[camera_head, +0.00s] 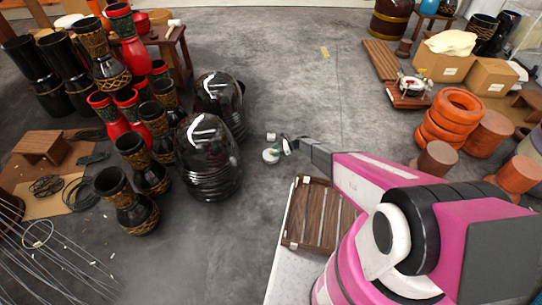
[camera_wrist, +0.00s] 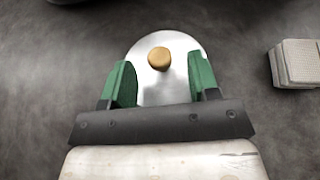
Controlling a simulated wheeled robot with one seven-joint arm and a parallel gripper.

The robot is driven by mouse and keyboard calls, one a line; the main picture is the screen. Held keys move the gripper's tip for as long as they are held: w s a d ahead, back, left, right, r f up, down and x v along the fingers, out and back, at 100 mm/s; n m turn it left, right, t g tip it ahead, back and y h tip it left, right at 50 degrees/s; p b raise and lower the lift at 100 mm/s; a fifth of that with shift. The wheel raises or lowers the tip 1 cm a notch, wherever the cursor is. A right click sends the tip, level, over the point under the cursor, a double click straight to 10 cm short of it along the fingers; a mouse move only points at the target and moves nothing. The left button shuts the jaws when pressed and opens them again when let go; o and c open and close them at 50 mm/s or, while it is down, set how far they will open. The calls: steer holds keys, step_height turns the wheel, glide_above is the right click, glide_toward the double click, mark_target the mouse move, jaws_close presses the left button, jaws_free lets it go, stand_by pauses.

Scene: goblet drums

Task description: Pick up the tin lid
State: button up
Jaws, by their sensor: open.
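The tin lid (camera_wrist: 184,47) is a shiny silver disc with a round tan knob (camera_wrist: 160,59) at its middle, in the wrist view. My gripper (camera_wrist: 161,80) has green fingers and is open, with one finger on each side of the lid's near part. The fingers look apart from the knob; whether they touch the lid's rim, I cannot tell. In the head view my gripper (camera_head: 283,150) is low over the grey floor, right of the dark glossy domed forms. The lid shows small there and is partly hidden by the gripper.
A pale grey block (camera_wrist: 297,63) lies right of the lid. Dark glossy domed forms (camera_head: 208,158) and goblet drums (camera_head: 126,203) stand to the left. A slatted wooden crate (camera_head: 318,216) is near my arm. Orange rings (camera_head: 450,118) are stacked at right. Bare floor lies beyond my gripper.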

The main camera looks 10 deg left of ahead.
steer(key=shift+x, duration=1.15)
steer(key=c, duration=1)
